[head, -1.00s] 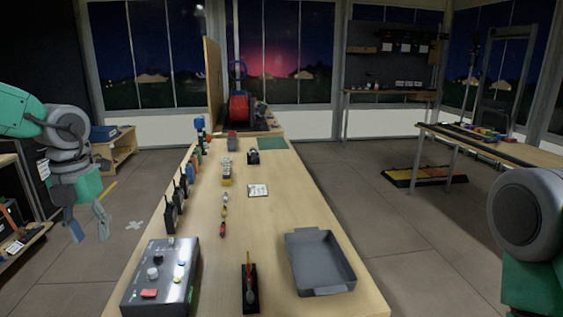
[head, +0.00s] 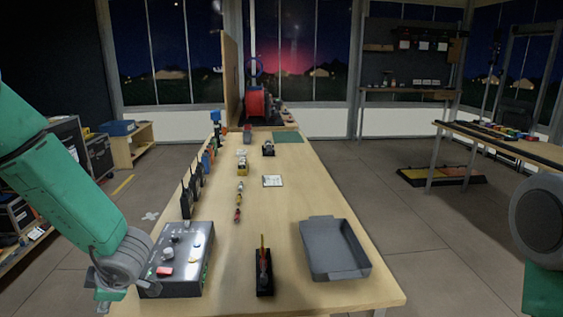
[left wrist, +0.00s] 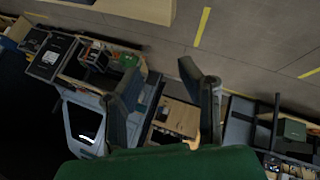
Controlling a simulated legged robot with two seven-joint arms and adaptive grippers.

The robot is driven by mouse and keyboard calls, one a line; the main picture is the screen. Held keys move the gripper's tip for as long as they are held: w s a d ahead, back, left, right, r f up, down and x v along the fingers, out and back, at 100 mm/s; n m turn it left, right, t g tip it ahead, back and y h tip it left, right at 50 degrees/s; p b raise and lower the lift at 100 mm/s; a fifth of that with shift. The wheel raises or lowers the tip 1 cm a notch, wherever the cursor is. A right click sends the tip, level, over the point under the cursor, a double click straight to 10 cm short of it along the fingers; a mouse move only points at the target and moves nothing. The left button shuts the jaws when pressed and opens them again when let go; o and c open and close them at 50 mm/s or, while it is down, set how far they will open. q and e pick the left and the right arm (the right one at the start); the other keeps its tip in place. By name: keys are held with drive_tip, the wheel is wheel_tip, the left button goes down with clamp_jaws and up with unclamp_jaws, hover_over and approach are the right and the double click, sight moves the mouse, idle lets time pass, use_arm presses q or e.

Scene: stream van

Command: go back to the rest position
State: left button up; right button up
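My left gripper (left wrist: 160,72) shows in the left wrist view with its two fingers apart and nothing between them. It points down over floor and storage gear. In the head view my left arm (head: 75,195) comes down from the left edge, its grey joint (head: 125,262) close to the left side of the control box (head: 180,262). Whether they touch I cannot tell. The left fingers do not show in the head view. My right arm (head: 540,220) shows only in part at the right edge, and its gripper is out of view.
The long wooden table (head: 335,190) bears a grey tray (head: 335,250), a black holder (head: 264,284), a white card (head: 272,181) and several radios along its left edge. Another table (head: 510,150) stands at right. Floor between the tables is mostly clear.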

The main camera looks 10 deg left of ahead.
use_arm(q)
drive_tip(key=s+d+f+m+t+h+b, duration=0.1)
drive_tip(key=s+d+f+m, duration=0.25)
drive_tip(key=f+m, duration=0.2)
drive_tip(key=s+d+f+m+h+b, duration=0.1)
drive_tip(key=s+d+f+m+h, duration=0.1)
drive_tip(key=s+d+f+m, duration=0.25)
drive_tip(key=s+d+f+m+t+h+b, duration=0.1)
drive_tip(key=s+d+f+m, duration=0.15)
drive_tip(key=f+m, duration=0.45)
drive_tip(key=s+d+f+m+g+h+b, duration=0.1)
drive_tip(key=s+d+f+m, duration=0.2)
drive_tip(key=s, duration=0.4)
drive_tip(key=s+d+f+m+g+h+b, duration=0.1)
drive_tip(key=s+d+f+m+g+h, duration=0.1)
drive_tip(key=s, duration=0.6)
drive_tip(key=shift+s+d+f+m+h, duration=0.25)
drive_tip(key=shift+d+f+m, duration=0.55)
drive_tip(key=shift+m, duration=0.4)
drive_tip(key=shift+w+f, duration=0.1)
drive_tip(key=shift+w, duration=0.1)
drive_tip(key=shift+a, duration=0.1)
